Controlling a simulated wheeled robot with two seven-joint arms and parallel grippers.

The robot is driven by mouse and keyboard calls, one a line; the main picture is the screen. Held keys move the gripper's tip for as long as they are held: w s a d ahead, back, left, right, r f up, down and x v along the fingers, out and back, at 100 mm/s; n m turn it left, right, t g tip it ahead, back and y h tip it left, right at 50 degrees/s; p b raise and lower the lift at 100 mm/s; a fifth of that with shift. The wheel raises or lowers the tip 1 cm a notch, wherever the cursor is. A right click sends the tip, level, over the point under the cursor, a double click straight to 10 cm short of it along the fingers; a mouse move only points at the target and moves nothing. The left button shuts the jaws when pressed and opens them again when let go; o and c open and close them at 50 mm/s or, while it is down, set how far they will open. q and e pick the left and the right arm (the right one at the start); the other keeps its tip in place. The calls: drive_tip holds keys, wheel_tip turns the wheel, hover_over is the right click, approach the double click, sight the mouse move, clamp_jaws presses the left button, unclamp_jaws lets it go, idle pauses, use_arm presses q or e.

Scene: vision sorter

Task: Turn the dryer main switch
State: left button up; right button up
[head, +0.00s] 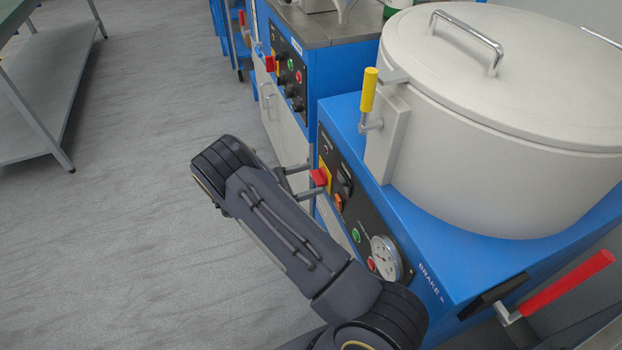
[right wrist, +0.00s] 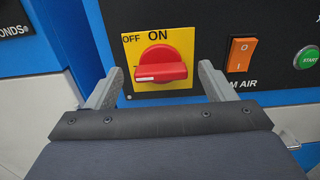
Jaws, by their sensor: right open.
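The dryer main switch is a red knob (head: 319,177) on a yellow plate on the dryer's black front panel. In the right wrist view the red knob (right wrist: 162,66) sits below the words OFF and ON, its grip bar about level and its white mark toward the left, OFF side. My right gripper (head: 309,181) is open, with its fingers pointing at the panel. In the right wrist view one finger is on each side of the knob, with gaps showing between fingers and knob. My left gripper is not in view.
An orange rocker switch (right wrist: 240,54) and a green START button (right wrist: 307,58) are right of the knob. A round gauge (head: 386,258), the large drum (head: 500,120), a yellow-handled lever (head: 369,90) and a red-handled brake lever (head: 566,284) are nearby. Open floor (head: 120,230) lies left.

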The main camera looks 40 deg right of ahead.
drive_tip(key=shift+s+d, duration=0.2)
drive_tip(key=shift+d, duration=0.45)
drive_tip(key=c, duration=1)
